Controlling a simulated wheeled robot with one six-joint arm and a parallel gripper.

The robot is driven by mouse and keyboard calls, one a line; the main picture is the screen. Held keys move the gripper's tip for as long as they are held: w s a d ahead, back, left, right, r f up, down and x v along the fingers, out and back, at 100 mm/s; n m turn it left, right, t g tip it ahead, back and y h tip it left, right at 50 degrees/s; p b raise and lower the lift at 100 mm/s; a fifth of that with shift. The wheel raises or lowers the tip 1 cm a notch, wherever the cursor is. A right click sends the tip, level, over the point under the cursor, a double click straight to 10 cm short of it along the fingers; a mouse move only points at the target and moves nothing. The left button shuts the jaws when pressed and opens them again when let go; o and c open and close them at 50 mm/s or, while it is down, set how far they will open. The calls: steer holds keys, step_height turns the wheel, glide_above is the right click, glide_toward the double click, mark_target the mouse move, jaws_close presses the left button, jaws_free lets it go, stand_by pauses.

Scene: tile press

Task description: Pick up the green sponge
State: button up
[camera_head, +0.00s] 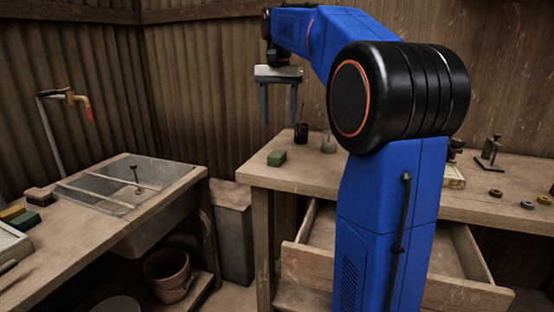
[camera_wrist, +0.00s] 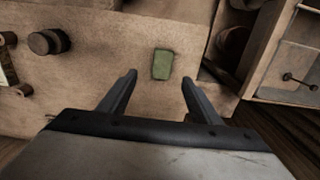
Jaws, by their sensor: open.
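A green sponge (camera_head: 277,158) lies on the back workbench, near its left end. In the wrist view the green sponge (camera_wrist: 162,64) is a small block ahead of my fingertips, roughly centred between them, on the bare wooden top. My gripper (camera_head: 279,124) is above the sponge, pointing down, with a gap between. Its two fingers (camera_wrist: 160,77) are spread apart and nothing is between them. A second green block (camera_head: 25,221) lies on the left counter, beside a yellow one.
A dark cup with sticks (camera_head: 301,133) and a small jar (camera_head: 328,142) stand right of the sponge. A drawer (camera_head: 325,254) is pulled out below the bench. A sink (camera_head: 160,210) is set in the left counter. Bare top surrounds the sponge.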

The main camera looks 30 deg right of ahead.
glide_above(277, 153)
steer(key=f, duration=0.5)
steer(key=shift+s+f, duration=0.35)
steer(key=shift+s, duration=0.05)
steer(key=shift+w+f, duration=0.2)
steer(key=shift+f, duration=1.15)
steer(key=shift+w+f, duration=0.2)
steer(key=shift+f, duration=1.15)
steer(key=shift+c, duration=0.6)
steer(key=c, duration=1.1)
step_height(277, 153, up, 10)
